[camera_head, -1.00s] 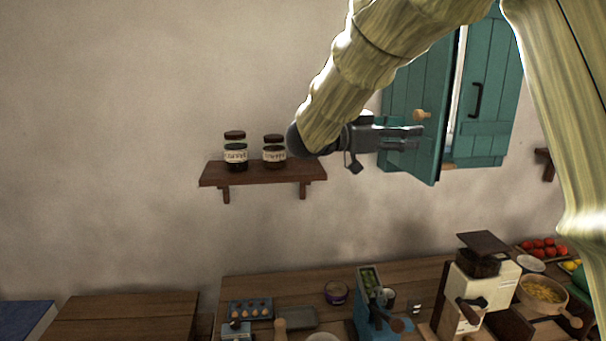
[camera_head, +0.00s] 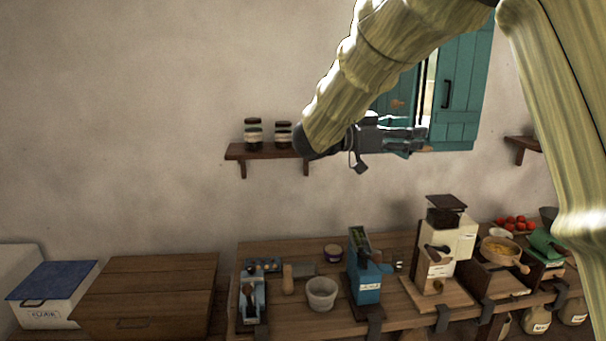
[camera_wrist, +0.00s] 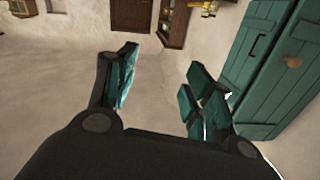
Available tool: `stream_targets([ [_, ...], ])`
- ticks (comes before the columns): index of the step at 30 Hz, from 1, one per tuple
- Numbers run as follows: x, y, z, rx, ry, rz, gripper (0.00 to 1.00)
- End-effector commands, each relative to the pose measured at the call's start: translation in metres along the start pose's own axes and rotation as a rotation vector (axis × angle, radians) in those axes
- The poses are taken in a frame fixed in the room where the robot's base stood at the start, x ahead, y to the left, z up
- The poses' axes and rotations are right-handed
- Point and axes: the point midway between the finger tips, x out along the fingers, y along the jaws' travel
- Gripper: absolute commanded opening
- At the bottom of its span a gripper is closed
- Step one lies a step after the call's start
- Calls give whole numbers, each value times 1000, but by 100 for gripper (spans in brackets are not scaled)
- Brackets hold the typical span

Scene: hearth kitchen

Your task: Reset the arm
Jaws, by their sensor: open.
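My gripper (camera_head: 408,140) is raised in front of the wall in the head view, near the teal shutters (camera_head: 464,95). Its fingers point to the right and are apart with nothing between them. In the wrist view my gripper (camera_wrist: 160,85) also shows spread fingers with an empty gap. The teal shutter (camera_wrist: 275,60) stands at the right of the wrist view, close to the right finger; I cannot tell whether they touch.
A wall shelf (camera_head: 262,153) with two jars stands left of my gripper. Below is a wooden counter (camera_head: 390,318) with a blue grinder (camera_head: 366,280), a cream mill (camera_head: 440,250) and a bowl (camera_head: 321,293). A blue-lidded box (camera_head: 52,295) stands left. The upper left wall is clear.

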Motion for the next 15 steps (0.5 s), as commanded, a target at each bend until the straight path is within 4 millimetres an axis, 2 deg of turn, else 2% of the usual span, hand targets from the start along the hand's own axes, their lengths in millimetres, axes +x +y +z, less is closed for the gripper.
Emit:
stream_targets([
  [2, 0, 0, 0, 0, 0, 0, 51],
  [3, 3, 0, 12, -11, 2, -11, 51],
  [11, 13, -8, 67, -58, 10, -98, 51],
  [15, 21, -9, 107, -94, 10, -156, 51],
])
